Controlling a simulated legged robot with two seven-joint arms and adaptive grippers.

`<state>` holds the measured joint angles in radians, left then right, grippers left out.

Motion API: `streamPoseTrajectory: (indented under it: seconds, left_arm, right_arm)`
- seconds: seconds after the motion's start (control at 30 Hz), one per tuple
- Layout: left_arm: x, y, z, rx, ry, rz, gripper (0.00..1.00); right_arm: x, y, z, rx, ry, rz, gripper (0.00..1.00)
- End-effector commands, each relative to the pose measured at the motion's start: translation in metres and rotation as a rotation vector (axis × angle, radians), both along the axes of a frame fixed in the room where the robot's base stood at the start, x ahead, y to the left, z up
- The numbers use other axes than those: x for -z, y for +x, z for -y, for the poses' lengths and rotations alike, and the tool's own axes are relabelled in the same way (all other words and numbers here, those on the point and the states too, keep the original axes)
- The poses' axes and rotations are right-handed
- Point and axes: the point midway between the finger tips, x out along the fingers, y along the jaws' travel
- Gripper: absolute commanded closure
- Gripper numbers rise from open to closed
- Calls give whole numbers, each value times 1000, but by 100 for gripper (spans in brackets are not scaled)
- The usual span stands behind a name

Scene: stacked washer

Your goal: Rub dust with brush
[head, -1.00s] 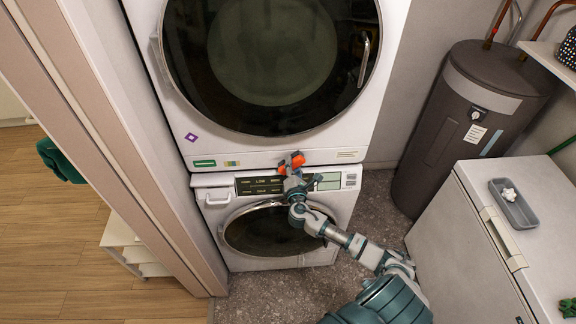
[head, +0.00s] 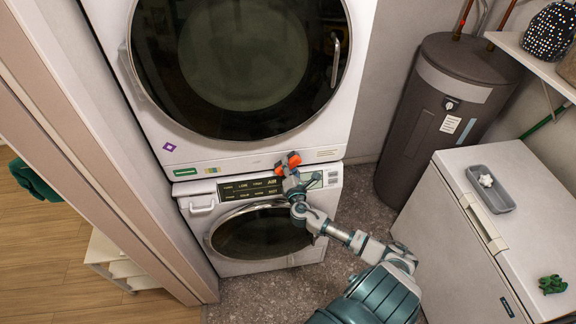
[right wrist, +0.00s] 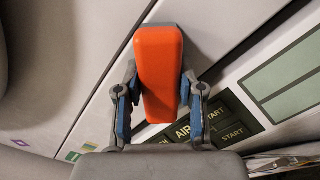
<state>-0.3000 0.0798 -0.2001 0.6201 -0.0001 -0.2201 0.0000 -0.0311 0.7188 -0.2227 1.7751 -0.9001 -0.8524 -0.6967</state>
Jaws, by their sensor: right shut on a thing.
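My right gripper (head: 288,168) is shut on an orange block-shaped thing, which looks like the brush (right wrist: 160,72). In the right wrist view the brush sits between the two blue-padded fingers, its orange back toward the camera. A grey part shows at its top edge; any bristles are hidden. In the head view the gripper is at the seam between the upper machine (head: 225,160) and the lower washer (head: 235,270), in front of the control panel (head: 245,187). Whether the brush touches the surface I cannot tell. I make out no dust. My left gripper is out of view.
A brown water heater (head: 435,130) stands at the back right. A white chest (head: 450,240) at the right carries a grey tray (head: 491,202) and a green object (head: 552,284). A wall edge (head: 95,150) is at the left. Grey floor shows around the lower washer.

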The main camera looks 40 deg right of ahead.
Motion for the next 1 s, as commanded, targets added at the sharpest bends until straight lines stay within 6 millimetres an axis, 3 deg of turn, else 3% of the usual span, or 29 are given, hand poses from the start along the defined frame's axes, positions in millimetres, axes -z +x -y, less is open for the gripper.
streamPoseTrajectory:
  seconds: [0.3, 1.0]
  left_arm:
    - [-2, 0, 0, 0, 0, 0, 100]
    - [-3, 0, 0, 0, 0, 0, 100]
  right_arm:
    - [-1, 17, -24, -2, 1, 3, 90]
    - [0, 37, -59, -2, 1, 2, 90]
